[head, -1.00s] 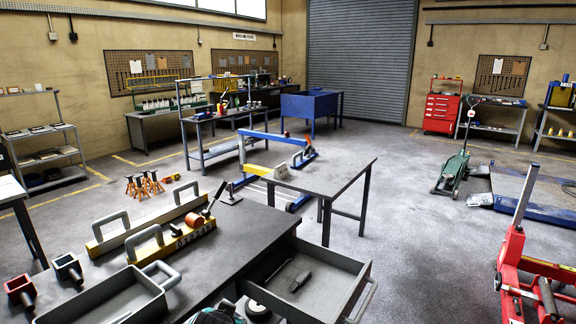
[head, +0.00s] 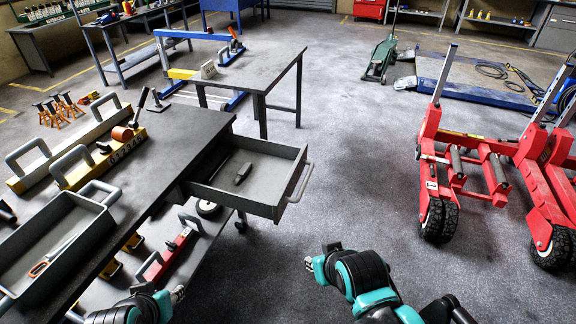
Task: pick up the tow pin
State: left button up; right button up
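I cannot pick out the tow pin for certain. A slim dark rod-like item (head: 222,164) and a chunkier dark grey item (head: 243,174) lie in the open drawer (head: 262,207) of the dark workbench. The grey tray (head: 85,258) on the bench holds a small orange-and-silver item (head: 40,269) and a thin rod (head: 62,247). My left gripper (head: 178,293) is at the bottom left, beside the bench's lower shelf. My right gripper (head: 310,263) is over the floor in front of the drawer. Both fingertips are too small to read, and neither gripper touches these items.
Yellow bars with grey handles (head: 110,153) lie on the bench. A second table (head: 250,68) stands behind the drawer. Red wheeled jack equipment (head: 480,165) stands at the right. The floor between drawer and red equipment is clear.

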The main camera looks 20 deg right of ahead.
aim_at(49, 258)
jog(key=k+u, duration=0.1)
jog(key=u, duration=1.3)
